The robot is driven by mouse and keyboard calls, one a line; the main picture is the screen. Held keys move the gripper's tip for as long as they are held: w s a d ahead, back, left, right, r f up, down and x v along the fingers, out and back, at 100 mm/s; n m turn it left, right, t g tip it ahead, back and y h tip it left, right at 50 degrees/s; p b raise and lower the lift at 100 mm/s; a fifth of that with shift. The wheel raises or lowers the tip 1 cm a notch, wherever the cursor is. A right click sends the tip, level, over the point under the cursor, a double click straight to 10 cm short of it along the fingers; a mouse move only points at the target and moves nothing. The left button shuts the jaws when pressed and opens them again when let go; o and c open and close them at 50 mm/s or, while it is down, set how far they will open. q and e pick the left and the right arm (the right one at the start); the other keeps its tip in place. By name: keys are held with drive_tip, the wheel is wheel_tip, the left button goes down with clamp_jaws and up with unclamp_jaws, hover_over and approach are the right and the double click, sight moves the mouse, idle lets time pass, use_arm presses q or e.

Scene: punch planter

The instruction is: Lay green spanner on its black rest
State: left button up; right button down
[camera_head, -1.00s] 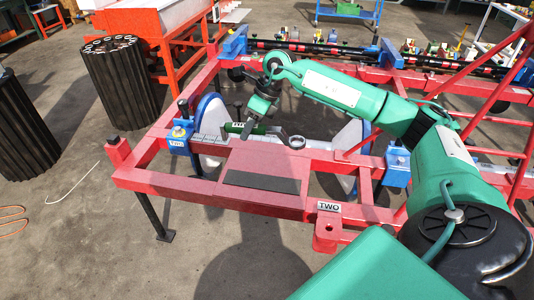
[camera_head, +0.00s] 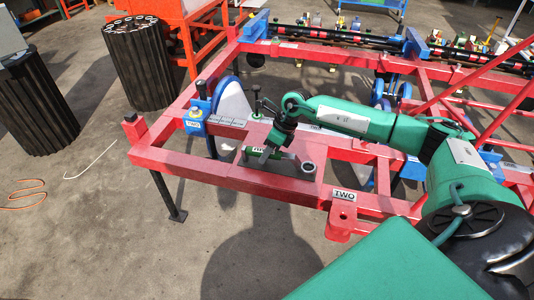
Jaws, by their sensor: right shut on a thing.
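The green spanner (camera_head: 284,156) with a grey ring end (camera_head: 308,167) lies across the red frame's front plate, in the middle of the picture. My right gripper (camera_head: 268,153) comes down on it from above and is shut on its green handle. The black rest is the dark pad in the red plate; the spanner, gripper and shadow cover most of it here. The spanner is over the rest area, low to the plate; I cannot tell whether it touches. My left gripper is not in view.
The red frame (camera_head: 200,167) has blue clamps (camera_head: 196,118) and white-blue discs (camera_head: 235,102) around the plate. Black slatted bins (camera_head: 140,65) stand on the floor at the left. An orange cable (camera_head: 27,195) lies on open floor.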

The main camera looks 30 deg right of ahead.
drive_tip(key=c, duration=1.1)
unclamp_jaws()
drive_tip(key=shift+c, duration=0.2)
